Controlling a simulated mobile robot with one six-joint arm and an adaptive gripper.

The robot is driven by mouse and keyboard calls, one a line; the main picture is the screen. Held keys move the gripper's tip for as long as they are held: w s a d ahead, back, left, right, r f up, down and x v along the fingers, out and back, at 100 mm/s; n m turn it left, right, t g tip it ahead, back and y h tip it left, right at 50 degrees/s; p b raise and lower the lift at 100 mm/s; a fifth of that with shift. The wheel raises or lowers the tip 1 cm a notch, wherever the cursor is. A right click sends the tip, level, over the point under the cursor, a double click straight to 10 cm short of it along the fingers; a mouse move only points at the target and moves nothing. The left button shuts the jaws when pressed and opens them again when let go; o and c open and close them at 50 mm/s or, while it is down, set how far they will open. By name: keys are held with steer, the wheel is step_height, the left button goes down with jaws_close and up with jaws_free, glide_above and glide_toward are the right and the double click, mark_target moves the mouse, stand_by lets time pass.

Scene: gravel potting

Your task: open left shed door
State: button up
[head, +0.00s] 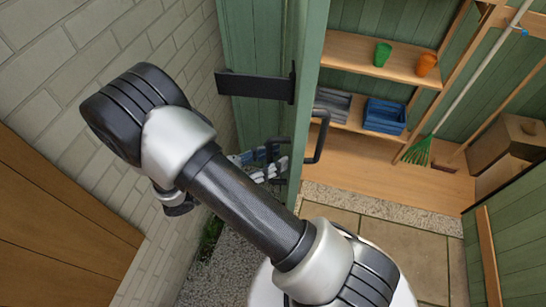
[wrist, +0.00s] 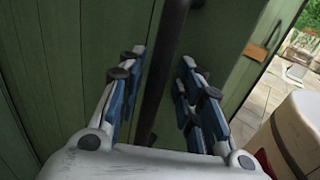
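The green left shed door (head: 308,75) stands swung open, seen nearly edge-on in the head view, with the shed interior showing to its right. A black handle (head: 319,138) is on its right face. A dark handle bar (wrist: 163,75) runs upright between the fingers of my gripper (wrist: 163,60) in the wrist view, with green door planks (wrist: 225,45) behind. The blue-padded fingers are apart, one on each side of the bar, with a gap visible on the right. In the head view my gripper (head: 262,163) is at the door's left face, partly hidden by my arm and the door.
A pale brick wall (head: 75,50) is close on the left, with a wooden panel (head: 55,230) below. Inside the shed, shelves (head: 390,60) hold green and orange pots and crates (head: 385,115). A green rake (head: 417,151) leans there. Paving (head: 420,260) in front is clear.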

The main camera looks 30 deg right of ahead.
steer(key=a, duration=1.2)
steer(key=shift+w, duration=0.3)
